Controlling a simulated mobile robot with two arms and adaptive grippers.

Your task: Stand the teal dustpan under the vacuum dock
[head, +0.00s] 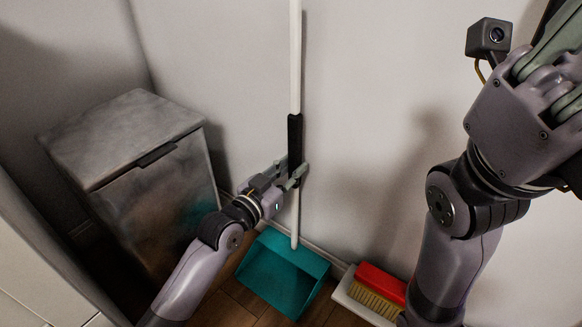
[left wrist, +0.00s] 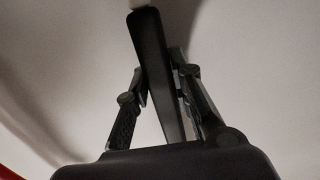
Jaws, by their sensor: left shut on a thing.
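The teal dustpan (head: 276,281) is at the foot of the wall, with a long white pole (head: 296,60) rising nearly upright from it. A black grip (head: 295,135) is partway up the pole. My left gripper (head: 292,177) is shut on the pole at the lower end of this grip. In the left wrist view the black grip (left wrist: 156,65) stands between the fingers. I cannot tell whether the pan touches the floor. My right gripper (head: 560,75) is partly in view at the top right, cut by the frame edge; its fingertips are hidden. No vacuum dock is visible.
A grey bin (head: 150,180) with a lid stands at the left, near the corner. A red brush (head: 380,287) with tan bristles lies on a white piece (head: 352,300) right of the pan, partly behind my right arm. Little wooden floor (head: 225,310) shows in front.

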